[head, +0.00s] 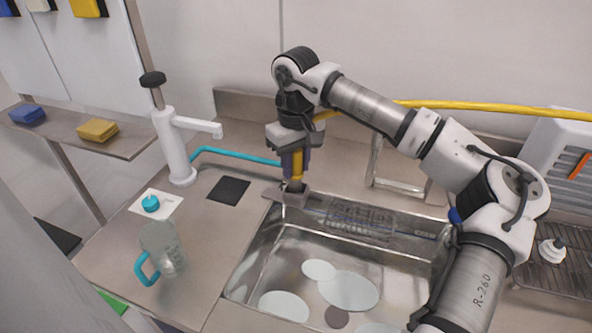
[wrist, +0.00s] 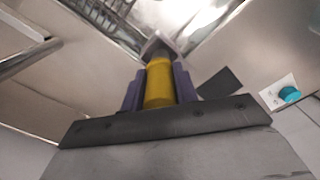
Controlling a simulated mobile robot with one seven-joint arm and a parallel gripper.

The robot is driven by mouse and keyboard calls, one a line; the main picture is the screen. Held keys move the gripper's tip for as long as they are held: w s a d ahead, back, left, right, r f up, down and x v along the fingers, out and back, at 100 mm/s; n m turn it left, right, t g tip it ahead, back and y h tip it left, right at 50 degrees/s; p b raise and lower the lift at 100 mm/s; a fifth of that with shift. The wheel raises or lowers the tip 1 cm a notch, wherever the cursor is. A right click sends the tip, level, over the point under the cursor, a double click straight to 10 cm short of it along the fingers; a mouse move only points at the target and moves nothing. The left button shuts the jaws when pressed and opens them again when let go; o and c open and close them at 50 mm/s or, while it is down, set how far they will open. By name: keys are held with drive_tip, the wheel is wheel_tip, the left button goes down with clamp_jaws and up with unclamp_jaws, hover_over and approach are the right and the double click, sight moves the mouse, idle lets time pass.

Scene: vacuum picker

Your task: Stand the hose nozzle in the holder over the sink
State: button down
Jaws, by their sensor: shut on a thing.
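My gripper (head: 296,165) is shut on the yellow hose nozzle (head: 297,168), with its purple fingers on either side. The nozzle points down, about upright, at the sink's back left corner. A small grey block, seemingly the holder (head: 295,198), sits on the sink rim directly below it. In the wrist view the nozzle (wrist: 159,85) lies between the fingers, and its dark lower end meets the grey holder (wrist: 160,45). I cannot tell how deep the end sits in it. The sink (head: 250,262) opens below and to the right.
A white pump tap (head: 172,145) with a teal hose (head: 232,153) stands left of my gripper. A dark square (head: 229,191), a teal knob (head: 150,203) and a clear jug (head: 165,250) are on the left counter. A yellow hose (head: 480,106) runs behind my arm. Discs lie in the sink.

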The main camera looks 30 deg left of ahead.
drive_tip(key=shift+f, duration=1.5)
drive_tip(key=c, duration=1.1)
unclamp_jaws()
wheel_tip(320, 180, up, 12)
drive_tip(key=shift+r+b, duration=0.2)
drive_tip(key=shift+b, duration=0.5)
